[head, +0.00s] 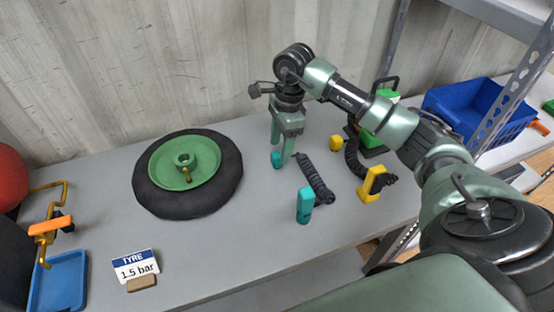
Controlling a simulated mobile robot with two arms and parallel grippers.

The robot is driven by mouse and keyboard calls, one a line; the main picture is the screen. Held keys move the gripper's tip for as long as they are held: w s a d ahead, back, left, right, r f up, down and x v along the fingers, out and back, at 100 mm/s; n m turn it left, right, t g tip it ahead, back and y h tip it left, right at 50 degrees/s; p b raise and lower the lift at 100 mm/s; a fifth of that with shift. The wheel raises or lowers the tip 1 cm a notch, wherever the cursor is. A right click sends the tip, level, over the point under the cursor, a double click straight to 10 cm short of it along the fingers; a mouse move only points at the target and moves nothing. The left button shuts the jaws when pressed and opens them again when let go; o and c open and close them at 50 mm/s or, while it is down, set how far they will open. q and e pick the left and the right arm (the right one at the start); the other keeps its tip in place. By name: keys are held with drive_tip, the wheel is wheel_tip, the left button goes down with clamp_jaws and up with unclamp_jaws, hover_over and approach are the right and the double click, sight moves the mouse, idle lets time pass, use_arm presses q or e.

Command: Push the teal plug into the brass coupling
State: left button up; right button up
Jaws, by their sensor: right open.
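My right gripper (282,155) points down over the back middle of the bench with its fingers apart. A small teal piece (277,160) shows at its fingertips, partly hidden by them; I cannot tell whether they touch it. A larger teal piece (305,205) stands upright nearer the front, beside a black coiled hose (316,180). I cannot tell which teal piece is the plug. A small brass-coloured stem (187,176) shows in the green wheel hub; no brass coupling can be made out for certain. My left gripper is out of view.
A black tyre on a green wheel (187,200) lies left of centre. Yellow pieces (372,183) and a green device (378,125) stand right. A blue crate (480,110) is back right. A tyre sign (135,264) and blue tray (62,275) are front left. The front middle is clear.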

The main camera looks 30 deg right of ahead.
sight(277, 154)
drive_tip(key=f, duration=0.1)
drive_tip(key=f+p, duration=0.1)
drive_tip(key=f, duration=0.3)
drive_tip(key=shift+w+a, duration=0.35)
clamp_jaws()
